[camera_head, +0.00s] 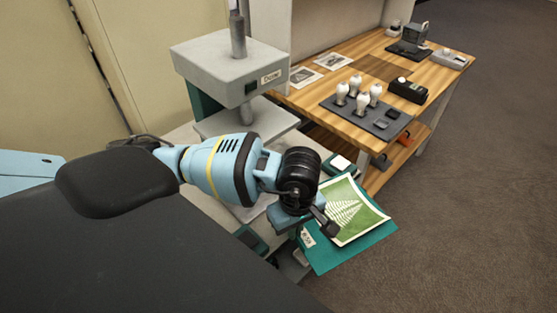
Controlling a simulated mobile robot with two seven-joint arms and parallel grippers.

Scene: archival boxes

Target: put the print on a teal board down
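The print (352,208) is a green sheet with a pale fern and a light border. It lies on a teal board (340,256) with a small white label (308,238) near its left corner. My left gripper (322,222) is at the board's left edge and appears shut on it. The fingertips are small and partly hidden by the wrist. The board juts out to the right of the gripper, over the floor in this view. My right gripper is not in view.
A grey press-like machine (228,65) stands on a pale table (208,205) behind my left arm. A wooden bench (310,101) at the back carries a dark tray (345,108) with several white-topped items, a black box (408,90) and small prints (333,61). Carpeted floor (480,200) is clear at right.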

